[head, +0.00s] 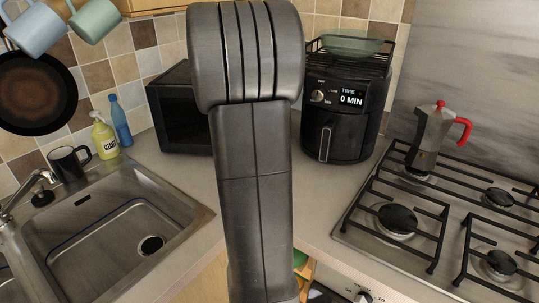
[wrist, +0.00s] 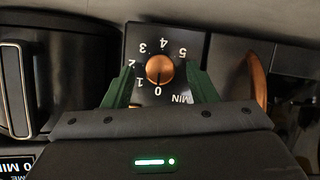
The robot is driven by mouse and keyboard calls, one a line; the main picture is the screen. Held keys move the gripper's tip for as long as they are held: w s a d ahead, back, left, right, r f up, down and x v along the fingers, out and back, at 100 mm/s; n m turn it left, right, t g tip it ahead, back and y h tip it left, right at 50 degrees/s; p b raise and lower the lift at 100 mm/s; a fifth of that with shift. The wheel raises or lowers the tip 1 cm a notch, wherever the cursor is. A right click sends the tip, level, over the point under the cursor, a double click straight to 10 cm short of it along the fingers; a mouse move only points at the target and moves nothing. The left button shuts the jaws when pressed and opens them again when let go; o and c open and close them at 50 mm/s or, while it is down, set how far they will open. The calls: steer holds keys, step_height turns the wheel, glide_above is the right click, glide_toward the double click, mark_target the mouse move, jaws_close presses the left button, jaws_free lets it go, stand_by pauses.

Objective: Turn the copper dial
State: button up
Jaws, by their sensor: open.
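The copper dial (wrist: 160,69) shows in the wrist view on a black panel (wrist: 143,40) marked 0 to 5 and MIN, all upside down in that view. My gripper (wrist: 160,72) is open, with one green finger to the left of the dial and one to the right. Gaps show between the fingers and the dial; I cannot tell how deep the fingers reach. In the head view my arm hides the dial and my gripper, and covers part of a black oven-like box (head: 180,110).
A copper-coloured handle (wrist: 257,80) is right of the panel in the wrist view. The black air fryer (head: 345,115), displaying 0 MIN, stands right of my arm. A hob (head: 400,215) with a moka pot (head: 430,135) is at right, a sink (head: 110,230) at left.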

steer(key=shift+w+d+f, duration=0.15)
steer(key=shift+w+f, duration=0.15)
steer(key=shift+w, duration=0.35)
steer(key=c, duration=1)
